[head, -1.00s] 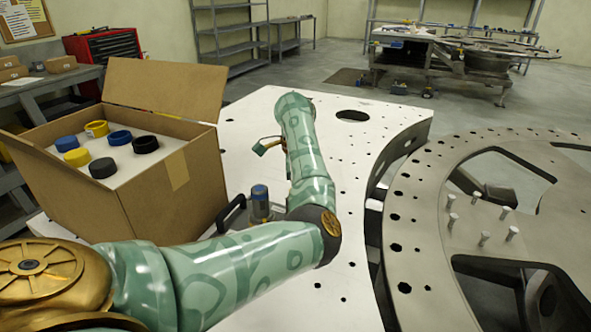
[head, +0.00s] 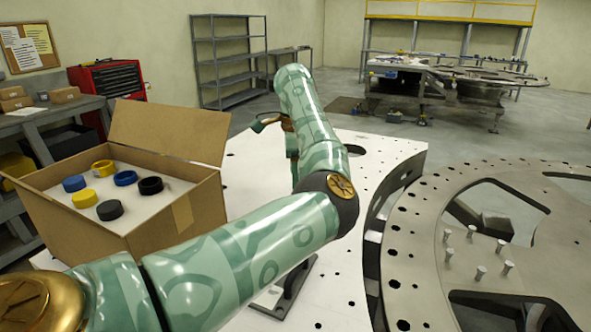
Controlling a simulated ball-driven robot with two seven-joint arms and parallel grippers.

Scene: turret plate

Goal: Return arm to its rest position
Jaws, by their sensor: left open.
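My left arm comes in from the lower left and is raised over the white plate (head: 372,160), with its elbow bent. My left gripper (head: 264,122) shows only in part, past the far end of the forearm. One finger sticks out to the left, near the plate's back left part. The gripper is open, and I see nothing held in it. The rest of it is hidden behind the forearm. My right gripper is not in view.
An open cardboard box (head: 205,206) with several blue, yellow and black rings or caps stands left of my arm. A black-handled tool (head: 287,297) lies on the plate, partly under my arm. A large grey ring plate (head: 408,225) with upright pins is at the right.

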